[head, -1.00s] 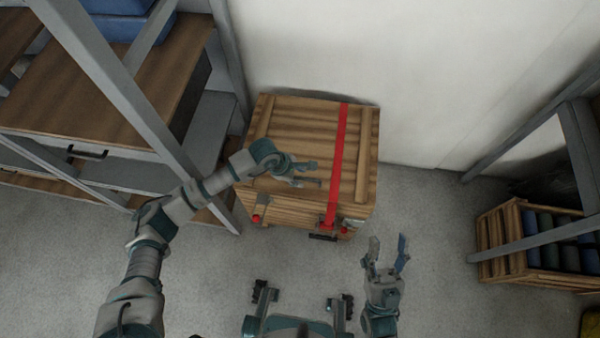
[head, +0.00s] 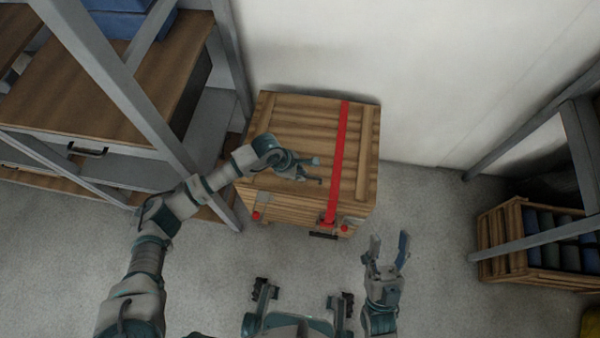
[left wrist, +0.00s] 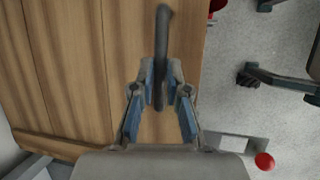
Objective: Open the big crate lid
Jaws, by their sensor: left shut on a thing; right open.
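The big wooden crate stands against the wall, its slatted lid (head: 285,118) down. A red strap (head: 340,150) runs across the lid to a red buckle (head: 328,220) at the front. A red knob (head: 257,216) with a grey plate is at the front left, and another red knob (head: 345,228) at the front right. My left gripper (head: 318,171) is above the lid, left of the strap. It is shut on a dark grey bar (left wrist: 163,40) with a curved end; I cannot tell whether the bar is fixed to the lid. My right gripper (head: 388,250) is open and empty, in front of the crate.
A metal shelf unit with a wooden drawer cabinet (head: 100,105) is close on the left. A slatted crate with rolls (head: 520,240) sits under a grey frame on the right. The floor (head: 430,200) between is clear.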

